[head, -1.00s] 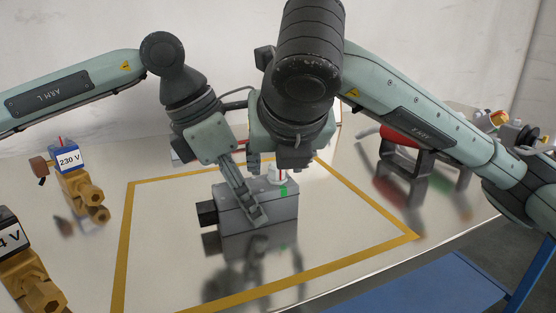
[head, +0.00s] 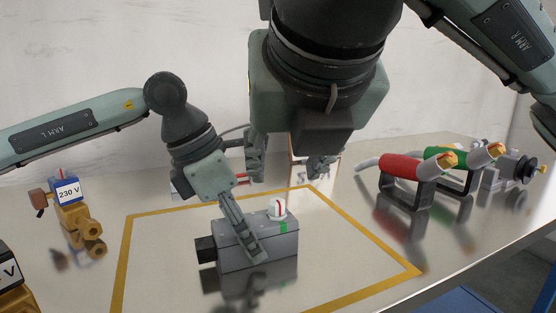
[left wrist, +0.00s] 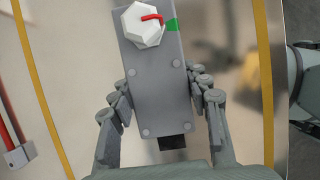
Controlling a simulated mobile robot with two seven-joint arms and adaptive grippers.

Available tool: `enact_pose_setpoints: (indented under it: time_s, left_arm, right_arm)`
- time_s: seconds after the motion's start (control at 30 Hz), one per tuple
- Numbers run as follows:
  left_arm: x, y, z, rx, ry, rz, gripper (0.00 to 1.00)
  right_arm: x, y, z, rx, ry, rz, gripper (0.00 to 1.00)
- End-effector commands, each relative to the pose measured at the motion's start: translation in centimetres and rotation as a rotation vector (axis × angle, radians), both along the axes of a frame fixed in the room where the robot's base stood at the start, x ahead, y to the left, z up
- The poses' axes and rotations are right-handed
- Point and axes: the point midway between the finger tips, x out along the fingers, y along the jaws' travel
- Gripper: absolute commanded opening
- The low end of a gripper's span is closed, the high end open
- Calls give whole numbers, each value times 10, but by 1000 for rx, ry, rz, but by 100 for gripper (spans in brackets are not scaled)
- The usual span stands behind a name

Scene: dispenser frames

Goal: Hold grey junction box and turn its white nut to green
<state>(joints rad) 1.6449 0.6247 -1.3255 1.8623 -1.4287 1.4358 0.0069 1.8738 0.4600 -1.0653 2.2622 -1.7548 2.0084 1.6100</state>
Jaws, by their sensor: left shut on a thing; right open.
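The grey junction box (head: 285,247) sits inside the yellow outline. My left gripper (head: 247,240) is shut across its sides; both fingers flank the box (left wrist: 160,95) in the left wrist view. The white nut (head: 277,209) is on the box top, away from the left gripper. It also shows in the left wrist view (left wrist: 140,30), with its red mark (left wrist: 151,17) pointing roughly at the green patch (left wrist: 172,25) on the box edge. The green patch (head: 283,227) also shows in the head view. My right gripper (head: 288,163) is open and empty, above the nut and apart from it.
Yellow tape (head: 128,245) marks a rectangle on the shiny table. A blue-and-brass 230 V device (head: 68,192) stands at left, another partly cut off below it. A red-handled tool (head: 400,166) and a green-handled tool (head: 445,158) stand at right. An upright panel is partly hidden behind my right gripper.

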Motion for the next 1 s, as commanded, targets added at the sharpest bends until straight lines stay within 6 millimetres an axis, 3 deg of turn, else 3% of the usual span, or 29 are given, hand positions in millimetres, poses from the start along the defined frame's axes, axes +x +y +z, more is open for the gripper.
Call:
enact_pose_setpoints:
  time_s: [0.33, 0.37, 0.53, 0.87, 1.0]
  left_arm:
    - [0, 0, 0, 0, 0, 0, 11]
    - [0, 0, 0, 0, 0, 0, 50]
    - [0, 0, 0, 0, 0, 0, 71]
    - [0, 0, 2, -1, -1, 0, 71]
    - [-1, 6, 15, 0, -3, 2, 71]
  right_arm:
    - [0, 0, 0, -1, 0, 1, 44]
    - [0, 0, 0, 0, 0, 1, 44]
    - [0, 0, 0, 0, 0, 1, 44]
    - [0, 0, 0, 0, 0, 1, 44]
    - [0, 0, 0, 0, 0, 1, 44]
